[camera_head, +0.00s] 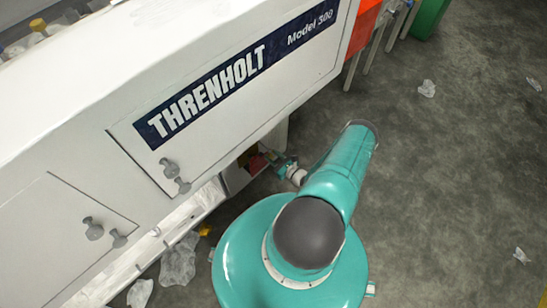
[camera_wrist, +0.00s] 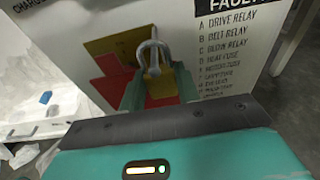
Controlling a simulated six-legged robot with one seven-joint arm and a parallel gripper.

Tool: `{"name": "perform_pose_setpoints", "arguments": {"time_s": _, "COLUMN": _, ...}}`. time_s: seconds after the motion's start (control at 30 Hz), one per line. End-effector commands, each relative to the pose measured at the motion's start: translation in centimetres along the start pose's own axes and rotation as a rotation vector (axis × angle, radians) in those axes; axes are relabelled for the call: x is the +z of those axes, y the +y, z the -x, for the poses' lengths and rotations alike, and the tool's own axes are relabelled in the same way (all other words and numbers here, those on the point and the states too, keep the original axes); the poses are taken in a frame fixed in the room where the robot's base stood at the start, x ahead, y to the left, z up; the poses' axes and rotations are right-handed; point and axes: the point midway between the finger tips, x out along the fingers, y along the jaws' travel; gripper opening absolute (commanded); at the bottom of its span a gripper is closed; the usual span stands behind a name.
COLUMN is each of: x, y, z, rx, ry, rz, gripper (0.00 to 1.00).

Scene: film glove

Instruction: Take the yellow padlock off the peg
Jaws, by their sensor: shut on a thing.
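The yellow padlock (camera_wrist: 160,84) is in the middle of the wrist view, with its grey shackle (camera_wrist: 152,48) pointing up. My gripper (camera_wrist: 159,82) has its two teal fingers on either side of the padlock's body and is shut on it. The shackle stands in front of a white panel with a red and yellow patch. I cannot make out the peg, nor tell whether the shackle is still around it. In the head view my gripper (camera_head: 277,160) is low beside the white machine, and the padlock is too small to tell there.
The white machine (camera_head: 90,105) marked THRENHOLT fills the left of the head view, with grey knobs on its doors. A printed relay list (camera_wrist: 228,55) is right of the padlock. Crumpled clear plastic (camera_head: 180,262) lies by the machine's base. The grey floor (camera_head: 450,170) at right is mostly free.

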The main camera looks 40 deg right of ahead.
Motion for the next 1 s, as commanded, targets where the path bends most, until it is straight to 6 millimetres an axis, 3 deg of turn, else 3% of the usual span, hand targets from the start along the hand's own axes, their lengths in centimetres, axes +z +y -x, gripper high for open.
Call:
{"name": "perform_pose_setpoints", "arguments": {"time_s": 0.27, "x": 0.0, "y": 0.0, "z": 0.1, "rx": 0.0, "ry": 0.0, "rz": 0.0, "gripper": 0.05}}
{"name": "perform_pose_setpoints", "arguments": {"time_s": 1.0, "x": -0.5, "y": 0.0, "z": 3.3, "rx": 0.0, "ry": 0.0, "rz": 0.001, "gripper": 0.05}}
